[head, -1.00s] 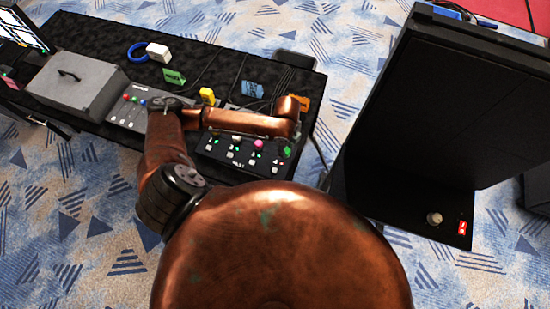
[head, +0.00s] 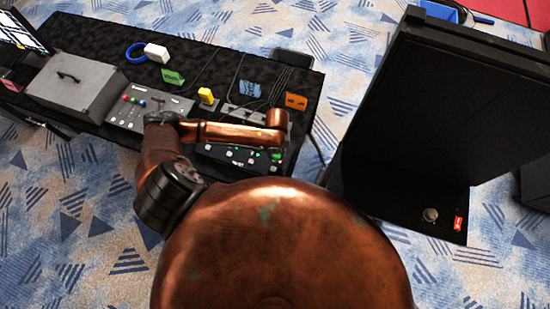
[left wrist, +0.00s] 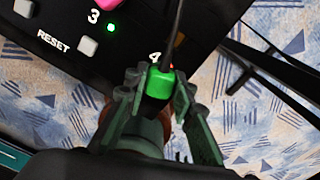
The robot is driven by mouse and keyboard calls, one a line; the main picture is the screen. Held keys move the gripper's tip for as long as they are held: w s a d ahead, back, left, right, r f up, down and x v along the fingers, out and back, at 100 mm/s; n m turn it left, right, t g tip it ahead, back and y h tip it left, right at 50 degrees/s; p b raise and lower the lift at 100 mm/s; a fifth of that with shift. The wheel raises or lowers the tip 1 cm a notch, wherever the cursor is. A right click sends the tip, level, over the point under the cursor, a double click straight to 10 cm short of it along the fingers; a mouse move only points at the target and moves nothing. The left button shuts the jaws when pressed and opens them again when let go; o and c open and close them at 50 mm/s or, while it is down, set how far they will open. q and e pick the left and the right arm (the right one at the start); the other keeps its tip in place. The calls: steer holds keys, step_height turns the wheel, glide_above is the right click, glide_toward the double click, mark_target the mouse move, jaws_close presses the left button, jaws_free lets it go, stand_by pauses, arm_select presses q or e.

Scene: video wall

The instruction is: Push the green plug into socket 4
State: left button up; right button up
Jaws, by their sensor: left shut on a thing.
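In the left wrist view, my left gripper (left wrist: 157,95) is shut on the green plug (left wrist: 157,82), with one finger on each side. The plug has a dark lower part, and a black cable runs up from it. It is at the edge of the black socket panel (left wrist: 60,15), beside the number 4 and a small red light. Socket 4 itself is hidden, and I cannot tell how deep the plug sits. In the head view, my copper forearm covers much of the panel (head: 222,152), and the plug shows as a small green spot (head: 276,154). My right gripper is not in view.
A pink plug (left wrist: 98,3) is by number 3, beside a green light. A grey box (head: 75,85), a slider panel (head: 125,115), a yellow block (head: 206,96) and an orange tag (head: 296,101) lie on the black table. A large black cabinet (head: 440,110) stands to the right.

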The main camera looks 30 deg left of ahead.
arm_select(q)
steer(key=shift+w+a+f+b, duration=0.1)
steer(key=shift+w+a+b, duration=0.05)
steer(key=shift+w+b, duration=0.45)
steer(key=shift+w+a+f+b, duration=0.15)
steer(key=shift+w+b, duration=0.25)
steer(key=shift+w, duration=0.45)
steer(key=shift+w+a+f+b, duration=0.1)
steer(key=shift+w+a+b, duration=0.1)
steer(key=shift+w+b, duration=0.4)
steer(key=shift+f+p, duration=0.2)
steer(key=shift+p, duration=0.2)
steer(key=shift+w+p, duration=0.1)
steer(key=shift+p, duration=0.3)
steer(key=shift+p, duration=0.8)
steer(key=shift+f+b, duration=0.4)
steer(key=shift+f, duration=1.1)
